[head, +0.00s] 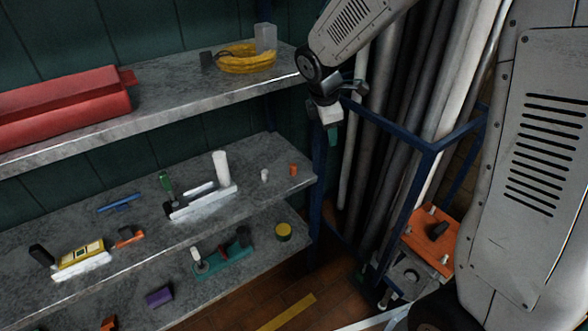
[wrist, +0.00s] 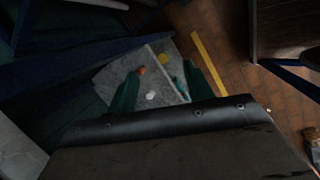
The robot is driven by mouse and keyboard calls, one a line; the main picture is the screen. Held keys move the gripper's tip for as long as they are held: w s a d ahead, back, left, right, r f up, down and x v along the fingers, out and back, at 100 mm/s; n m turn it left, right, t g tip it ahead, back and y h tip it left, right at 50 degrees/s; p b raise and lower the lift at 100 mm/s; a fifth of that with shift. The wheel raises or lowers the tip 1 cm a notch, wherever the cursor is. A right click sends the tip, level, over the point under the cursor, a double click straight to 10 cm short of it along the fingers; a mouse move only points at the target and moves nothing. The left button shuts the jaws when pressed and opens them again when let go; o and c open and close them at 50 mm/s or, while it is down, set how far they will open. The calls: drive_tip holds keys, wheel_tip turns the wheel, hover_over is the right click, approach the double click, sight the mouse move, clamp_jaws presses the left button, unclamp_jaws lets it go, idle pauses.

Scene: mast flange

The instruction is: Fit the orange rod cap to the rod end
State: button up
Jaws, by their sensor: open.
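The orange rod cap (head: 294,169) is a small piece standing near the right end of the middle shelf (head: 285,196). It also shows in the wrist view (wrist: 141,70), between my fingers but well beyond them. My gripper (head: 332,138) is in the air above and to the right of the cap, beside the rod rack. Its two green fingers are apart and empty, and they also show in the wrist view (wrist: 160,70). Several long grey and white rods (head: 390,110) stand upright in the rack. I cannot tell which rod end the cap belongs to.
A small white piece (head: 264,175) stands left of the cap. A white cylinder (head: 221,166) rises from a pale base farther left. A round yellow piece (head: 283,231) is on the lower shelf. The blue rack frame (head: 430,146) and the upper shelf (head: 200,99) are close to my arm.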

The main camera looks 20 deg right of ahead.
sight(293, 165)
drive_tip(key=w+a+f+n, duration=0.1)
drive_tip(key=w+f+n, duration=0.3)
drive_tip(key=f, duration=0.4)
drive_tip(key=w+a+f+n+t, duration=0.1)
drive_tip(key=w+a+f+n, duration=0.1)
drive_tip(key=w+f+n, duration=0.3)
drive_tip(key=w+a+f+n, duration=0.1)
drive_tip(key=w+f+n, duration=0.3)
drive_tip(key=w+f, duration=0.4)
wheel_tip(293, 165, down, 4)
drive_tip(key=shift+a+f+n+t+y, duration=0.15)
drive_tip(key=shift+n+t+y, duration=0.25)
drive_tip(key=c, duration=1)
